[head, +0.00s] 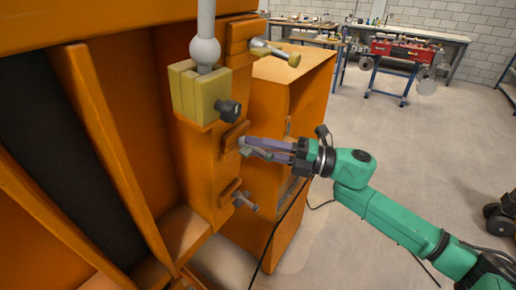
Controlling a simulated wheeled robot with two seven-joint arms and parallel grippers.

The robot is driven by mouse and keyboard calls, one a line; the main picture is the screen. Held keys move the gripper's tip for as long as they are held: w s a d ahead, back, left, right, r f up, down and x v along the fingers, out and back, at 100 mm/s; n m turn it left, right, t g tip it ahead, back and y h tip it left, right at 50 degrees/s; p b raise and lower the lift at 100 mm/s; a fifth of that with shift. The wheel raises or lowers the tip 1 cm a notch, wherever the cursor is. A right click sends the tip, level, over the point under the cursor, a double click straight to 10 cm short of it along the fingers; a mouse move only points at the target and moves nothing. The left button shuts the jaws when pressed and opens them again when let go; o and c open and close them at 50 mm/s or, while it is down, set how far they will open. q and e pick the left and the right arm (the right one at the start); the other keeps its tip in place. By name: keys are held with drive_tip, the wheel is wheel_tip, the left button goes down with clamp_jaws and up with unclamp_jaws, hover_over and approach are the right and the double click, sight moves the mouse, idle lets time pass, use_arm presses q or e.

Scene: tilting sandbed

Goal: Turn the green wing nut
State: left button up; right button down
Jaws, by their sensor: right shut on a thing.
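My right gripper (252,148), with purple-grey fingers on a green arm, reaches in from the right to the orange frame. Its fingers are shut on a small fitting at the middle orange block (233,135). This appears to be the green wing nut, mostly hidden by the fingers, and its colour is too small to make out. My left gripper is not in view.
Above, a yellow-green clamp block (188,92) with a black knob (229,110) holds a grey rod (205,50). An olive-tipped bolt (293,59) juts out higher up. A grey knob (243,201) sits below. Open floor (420,150) lies right.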

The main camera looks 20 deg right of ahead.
drive_tip(key=shift+f+m+b, duration=0.25)
drive_tip(key=shift+m+b, duration=0.05)
drive_tip(key=shift+m, duration=0.1)
drive_tip(key=shift+r, duration=0.2)
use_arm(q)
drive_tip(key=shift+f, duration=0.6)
use_arm(e)
drive_tip(key=c, duration=0.7)
unclamp_jaws()
drive_tip(key=shift+d, duration=0.1)
drive_tip(key=shift+s+d+f, duration=0.15)
drive_tip(key=shift+d+f, duration=0.05)
drive_tip(key=shift+d, duration=0.1)
use_arm(q)
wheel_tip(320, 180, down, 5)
drive_tip(key=b, duration=0.4)
drive_tip(key=shift+b, duration=0.35)
use_arm(e)
drive_tip(key=v, duration=1.3)
drive_tip(key=shift+s+d+f, duration=0.1)
drive_tip(key=shift+s+d, duration=0.1)
drive_tip(key=shift+d, duration=0.15)
